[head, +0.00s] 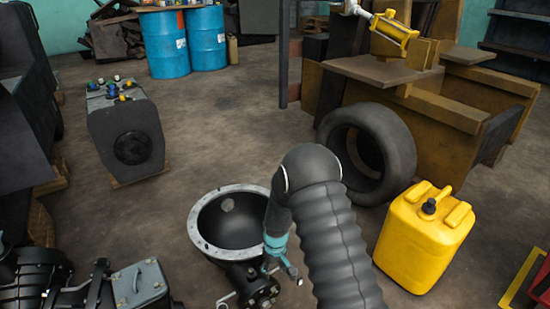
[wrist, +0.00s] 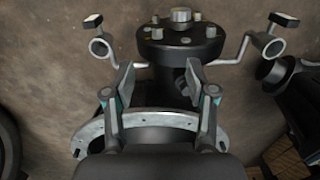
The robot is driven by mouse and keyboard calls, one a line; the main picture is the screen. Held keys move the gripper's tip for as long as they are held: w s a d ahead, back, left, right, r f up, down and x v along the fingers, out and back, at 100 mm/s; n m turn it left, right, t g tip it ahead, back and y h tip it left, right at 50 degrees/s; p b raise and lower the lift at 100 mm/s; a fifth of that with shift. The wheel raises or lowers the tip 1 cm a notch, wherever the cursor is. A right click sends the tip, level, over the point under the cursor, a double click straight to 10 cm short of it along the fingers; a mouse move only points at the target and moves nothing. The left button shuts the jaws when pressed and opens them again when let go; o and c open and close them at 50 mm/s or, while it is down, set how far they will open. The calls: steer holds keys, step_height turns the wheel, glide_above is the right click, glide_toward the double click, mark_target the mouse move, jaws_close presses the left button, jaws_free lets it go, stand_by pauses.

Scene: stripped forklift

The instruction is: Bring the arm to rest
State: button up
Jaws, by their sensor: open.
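My arm, in ribbed dark grey, reaches down through the middle of the head view. My gripper (head: 283,268) is at its end, low over the black housing with a pale bolted rim (head: 203,243). In the wrist view my gripper (wrist: 160,76) is open, its two fingers apart with nothing held between them. Beyond the fingers is a black round flange with bolts (wrist: 182,46), with a metal lever on each side. The pale rim (wrist: 92,130) curves below the fingers. I cannot tell whether the fingers touch anything.
A yellow jerrycan (head: 425,240) and a tyre (head: 392,150) stand right of my arm. A dark grey machine block (head: 125,140) stands at the left, and blue drums (head: 165,45) at the back. Dark machine parts (head: 140,285) lie front left. The middle floor is clear.

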steer(key=s+d+r+m+t, duration=0.2)
steer(key=s+d+r, duration=0.3)
steer(key=s+r, duration=0.4)
steer(key=s+d+r+m+t, duration=0.2)
steer(key=s+d+r, duration=0.3)
steer(key=r, duration=1.5)
steer(key=s+d+r+m+t, duration=0.1)
steer(key=s+d+r, duration=0.5)
steer(key=s+r, duration=0.8)
steer(key=shift+s+r+m+t, duration=0.2)
steer(key=shift+r+m+t, duration=0.2)
steer(key=shift+m, duration=0.5)
steer(key=shift+d, duration=0.1)
steer(key=shift+c, duration=1.3)
steer(key=shift+d, duration=0.15)
